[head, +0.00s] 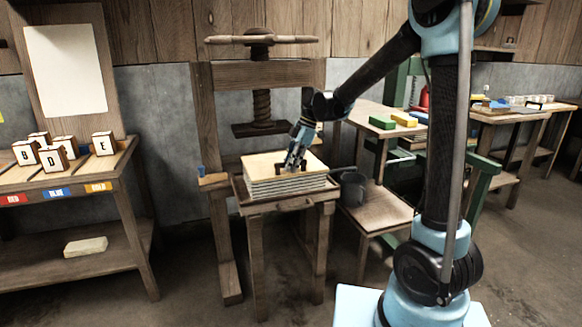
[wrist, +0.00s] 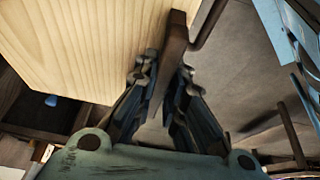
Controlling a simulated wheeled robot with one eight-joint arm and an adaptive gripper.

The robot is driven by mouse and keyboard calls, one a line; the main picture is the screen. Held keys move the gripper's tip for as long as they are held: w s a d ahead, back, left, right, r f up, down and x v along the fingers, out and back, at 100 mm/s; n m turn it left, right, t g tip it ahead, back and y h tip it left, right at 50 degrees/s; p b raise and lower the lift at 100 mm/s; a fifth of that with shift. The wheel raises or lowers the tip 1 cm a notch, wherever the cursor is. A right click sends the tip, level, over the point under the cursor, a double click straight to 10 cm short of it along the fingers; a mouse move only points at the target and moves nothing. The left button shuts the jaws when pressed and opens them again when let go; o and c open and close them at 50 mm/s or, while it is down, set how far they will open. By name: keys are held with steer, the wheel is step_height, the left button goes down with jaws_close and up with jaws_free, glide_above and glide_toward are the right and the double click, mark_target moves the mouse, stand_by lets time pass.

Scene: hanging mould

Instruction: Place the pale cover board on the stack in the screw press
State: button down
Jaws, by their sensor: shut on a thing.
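The pale cover board (head: 262,163) is flat on top of the layered stack (head: 285,186) in the screw press (head: 262,110). I cannot tell whether a small gap remains between them. My gripper (head: 293,163) is above the board's right part, pointing down. In the wrist view my gripper (wrist: 168,85) is shut on the brown handle (wrist: 174,45) of the cover board. The board's pale grained face (wrist: 85,50) fills the upper left there. The stack is hidden in that view.
The press plate (head: 262,129) hangs on its screw above the stack. The press tray's front edge (head: 285,204) lies below the stack. A dark bucket (head: 352,188) stands at right on a low shelf. A bench with letter blocks (head: 60,160) is at left.

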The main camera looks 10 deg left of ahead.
steer(key=shift+f, duration=0.15)
steer(key=c, duration=1.7)
jaws_free()
steer(key=shift+o, duration=0.2)
steer(key=v, duration=1.2)
